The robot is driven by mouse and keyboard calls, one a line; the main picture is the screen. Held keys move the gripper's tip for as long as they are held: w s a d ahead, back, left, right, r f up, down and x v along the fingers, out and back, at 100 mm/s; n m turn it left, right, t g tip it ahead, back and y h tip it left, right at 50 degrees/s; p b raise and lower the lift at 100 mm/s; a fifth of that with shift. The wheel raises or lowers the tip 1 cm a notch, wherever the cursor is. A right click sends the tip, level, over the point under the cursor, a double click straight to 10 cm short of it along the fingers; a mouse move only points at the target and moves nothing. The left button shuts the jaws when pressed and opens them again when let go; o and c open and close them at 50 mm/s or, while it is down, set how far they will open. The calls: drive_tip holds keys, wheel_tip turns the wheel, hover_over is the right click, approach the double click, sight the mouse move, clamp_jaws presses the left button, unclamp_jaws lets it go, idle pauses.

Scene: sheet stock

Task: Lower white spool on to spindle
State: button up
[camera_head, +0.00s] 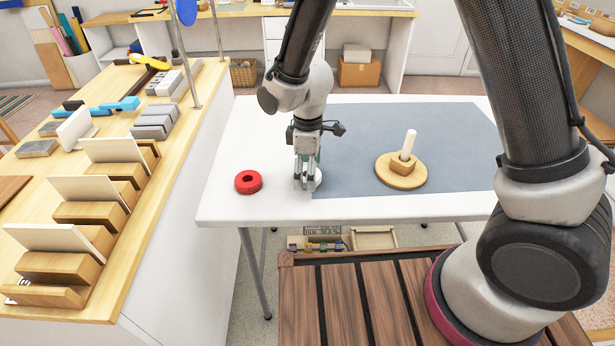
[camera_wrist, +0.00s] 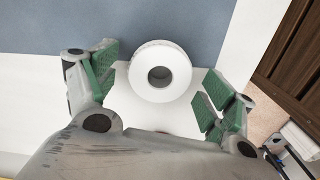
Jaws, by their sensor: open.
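The white spool (camera_head: 318,178) stands on the white table at the left edge of the grey mat, partly hidden behind my gripper (camera_head: 306,184) in the head view. In the wrist view the spool (camera_wrist: 178,72) shows as a white ring with a dark centre hole. My gripper (camera_wrist: 161,82) is open, its green-padded fingers apart on either side of the spool, with gaps visible there. The spindle is an upright white peg (camera_head: 408,143) on a round wooden base (camera_head: 396,182) on the mat, to the right. A square wooden block (camera_head: 402,164) sits around the peg's foot.
A red ring (camera_head: 248,181) lies on the white table (camera_head: 232,206) left of my gripper. The grey mat (camera_head: 350,150) is clear between spool and spindle. A wooden bench (camera_head: 187,110) with blocks, panels and tools runs along the left, with a metal post (camera_head: 183,55).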

drive_tip(key=shift+f, duration=0.2)
drive_tip(key=c, duration=1)
wheel_tip(320, 180, up, 10)
drive_tip(key=shift+r, duration=0.1)
drive_tip(key=shift+o, duration=1.1)
drive_tip(key=c, duration=0.9)
